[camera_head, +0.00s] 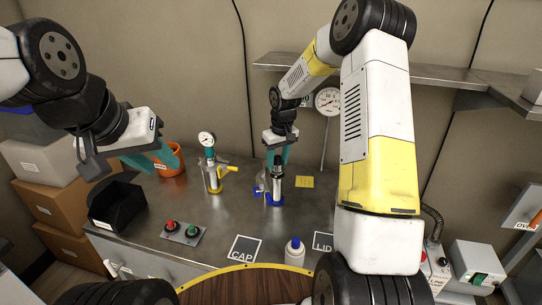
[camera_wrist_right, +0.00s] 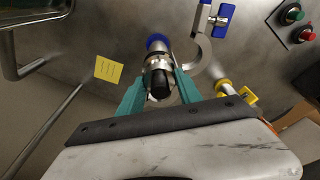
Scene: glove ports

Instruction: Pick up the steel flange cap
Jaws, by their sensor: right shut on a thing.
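A steel cylindrical piece with a dark top (camera_head: 277,172) stands upright over a blue base (camera_head: 275,199) in the middle of the bench. I take its steel upper part as the flange cap; it also shows from above in the right wrist view (camera_wrist_right: 157,63), with a black top end. My right gripper (camera_head: 278,154) is over it, its teal fingers on either side, shut on it; the exact contact is partly hidden. In the wrist view the gripper (camera_wrist_right: 160,90) points at the same piece. My left gripper (camera_head: 157,160) hangs at the left, fingers apart and empty.
A steel clamp ring with a blue handle (camera_wrist_right: 221,19) lies beside the blue base. A gauge fitting with a yellow handle (camera_head: 213,178), an orange pot (camera_head: 171,162), a black bin (camera_head: 117,207) and a button box (camera_head: 183,231) stand left. A CAP square (camera_head: 244,249) and a blue-capped bottle (camera_head: 295,254) are in front.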

